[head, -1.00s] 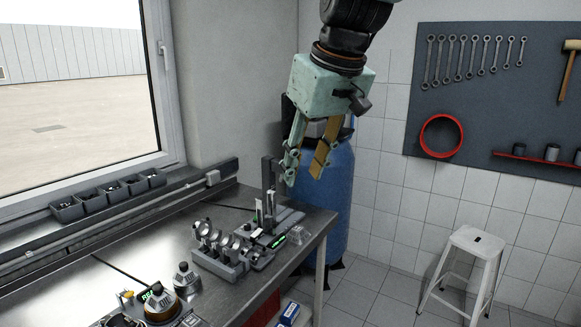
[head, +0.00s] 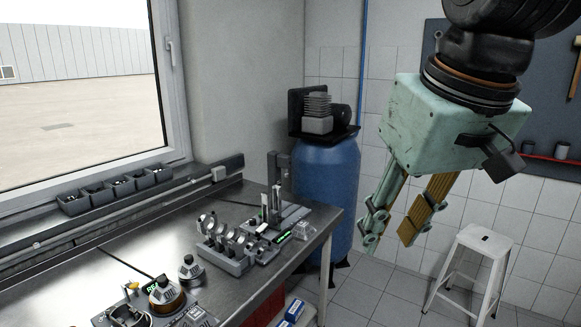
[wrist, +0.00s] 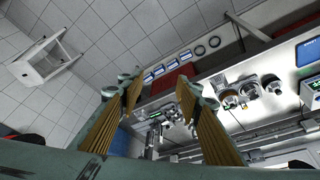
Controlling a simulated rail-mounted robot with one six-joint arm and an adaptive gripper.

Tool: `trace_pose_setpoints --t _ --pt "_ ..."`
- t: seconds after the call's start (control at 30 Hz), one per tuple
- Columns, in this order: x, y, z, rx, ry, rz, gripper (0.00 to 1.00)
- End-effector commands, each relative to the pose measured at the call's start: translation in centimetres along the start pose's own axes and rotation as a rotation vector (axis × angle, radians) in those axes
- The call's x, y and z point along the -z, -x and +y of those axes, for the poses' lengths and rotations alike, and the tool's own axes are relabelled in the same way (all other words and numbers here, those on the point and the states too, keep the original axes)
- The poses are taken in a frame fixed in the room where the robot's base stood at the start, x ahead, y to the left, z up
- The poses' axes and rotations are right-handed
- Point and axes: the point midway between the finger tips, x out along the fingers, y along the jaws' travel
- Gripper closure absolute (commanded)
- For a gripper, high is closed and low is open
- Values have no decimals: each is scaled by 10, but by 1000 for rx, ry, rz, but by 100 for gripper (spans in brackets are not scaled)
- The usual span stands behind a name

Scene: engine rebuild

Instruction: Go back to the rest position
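My gripper (head: 396,228) is a pale green body with two fingers that have brown inner pads. It hangs high in the air, to the right of the workbench and in front of the tiled wall in the head view. The fingers are apart with nothing between them. In the wrist view the gripper (wrist: 161,92) also shows its two fingers spread, with floor and the bench's edge seen past them.
The steel workbench (head: 150,245) holds a grey rod stand (head: 225,250), measuring devices and an engine part at the front. A blue compressor tank (head: 328,200) stands behind its end. A white stool (head: 484,245) stands at right. The space around my gripper is clear.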

Motion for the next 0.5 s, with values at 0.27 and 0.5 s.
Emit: trace_pose_setpoints --t 0.27,0.5 --pt "-68 -2 11 -30 -81 -9 68" --pt "-125 -8 16 -55 -152 -17 68"
